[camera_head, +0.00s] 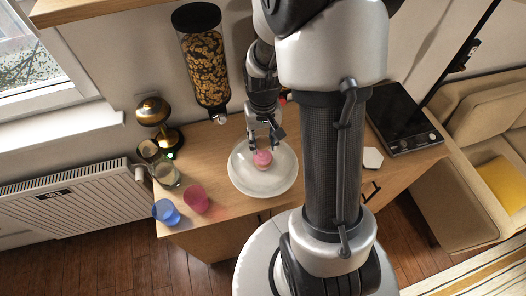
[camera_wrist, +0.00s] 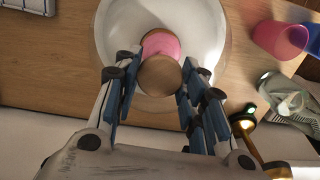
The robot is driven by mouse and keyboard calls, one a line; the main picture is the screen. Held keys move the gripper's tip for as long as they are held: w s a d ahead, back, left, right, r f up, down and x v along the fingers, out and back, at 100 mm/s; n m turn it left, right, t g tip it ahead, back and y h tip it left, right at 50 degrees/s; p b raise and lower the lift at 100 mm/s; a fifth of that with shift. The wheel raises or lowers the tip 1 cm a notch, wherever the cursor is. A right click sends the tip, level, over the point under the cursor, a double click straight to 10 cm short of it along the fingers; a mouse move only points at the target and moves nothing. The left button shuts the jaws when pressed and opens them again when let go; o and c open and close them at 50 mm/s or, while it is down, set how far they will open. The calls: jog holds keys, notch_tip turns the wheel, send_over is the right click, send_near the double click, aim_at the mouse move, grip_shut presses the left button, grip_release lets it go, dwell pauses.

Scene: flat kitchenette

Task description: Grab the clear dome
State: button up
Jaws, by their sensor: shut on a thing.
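The clear dome (camera_head: 245,158) is a see-through cover with a round wooden knob, over a white plate (camera_head: 262,192) on the wooden counter. A pink-topped cupcake (camera_head: 263,158) shows through it. In the wrist view the dome (camera_wrist: 207,30) fills the top middle, with the cupcake's pink top (camera_wrist: 160,44) behind the brown knob (camera_wrist: 159,76). My gripper (camera_head: 264,147) comes down from above; in the wrist view its blue-padded fingers (camera_wrist: 155,82) are on both sides of the knob, shut on it. I cannot tell whether the dome's rim touches the plate.
To the left stand a pink cup (camera_head: 196,199), a blue cup (camera_head: 166,212), glass jars (camera_head: 166,175) and a brass-and-black machine (camera_head: 153,112). A cereal dispenser (camera_head: 206,62) hangs behind. A black hob (camera_head: 402,118) and a white hexagonal piece (camera_head: 373,157) lie right.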

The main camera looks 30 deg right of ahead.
grip_shut()
jog(key=shift+r, duration=0.15)
